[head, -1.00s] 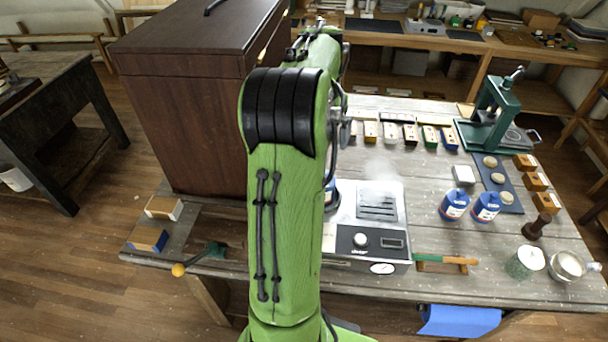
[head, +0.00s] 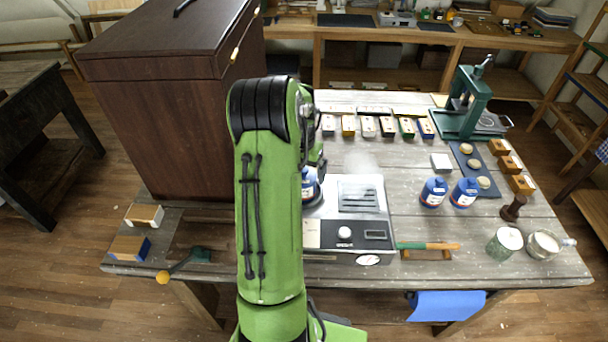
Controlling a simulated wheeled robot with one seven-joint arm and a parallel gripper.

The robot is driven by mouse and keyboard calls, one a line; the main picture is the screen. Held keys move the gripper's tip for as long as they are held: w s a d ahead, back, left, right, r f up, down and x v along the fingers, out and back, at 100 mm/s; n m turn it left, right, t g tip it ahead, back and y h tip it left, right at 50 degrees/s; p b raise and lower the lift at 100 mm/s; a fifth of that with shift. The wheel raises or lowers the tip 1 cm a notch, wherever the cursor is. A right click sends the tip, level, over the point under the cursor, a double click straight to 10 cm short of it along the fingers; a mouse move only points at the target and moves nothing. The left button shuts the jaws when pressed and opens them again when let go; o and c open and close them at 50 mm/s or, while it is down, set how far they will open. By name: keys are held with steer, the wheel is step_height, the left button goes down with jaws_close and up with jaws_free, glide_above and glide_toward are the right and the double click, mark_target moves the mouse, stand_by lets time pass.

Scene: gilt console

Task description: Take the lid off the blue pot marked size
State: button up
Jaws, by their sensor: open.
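Two blue pots with white-and-red labels, a left one (head: 433,192) and a right one (head: 465,193), stand side by side on the right half of the table. Another blue pot (head: 309,187) stands at the left side of the steaming heater unit (head: 345,235), partly hidden by my arm. The label words are too small to read, so I cannot tell which pot is marked size. My arm rises in front of the heater, its far part folded behind the elbow. My gripper's fingers are hidden behind the arm.
A tall brown cabinet (head: 160,100) stands left of my arm. A row of small blocks (head: 368,127) and a green press (head: 466,105) are at the back. A green-handled tool (head: 428,246), a green jar (head: 504,243) and a glass mug (head: 543,245) lie towards the front.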

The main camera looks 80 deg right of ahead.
mark_target(304, 169)
steer(key=c, duration=1.1)
steer(key=shift+o, duration=0.2)
step_height(304, 169, up, 10)
steer(key=shift+r, duration=0.1)
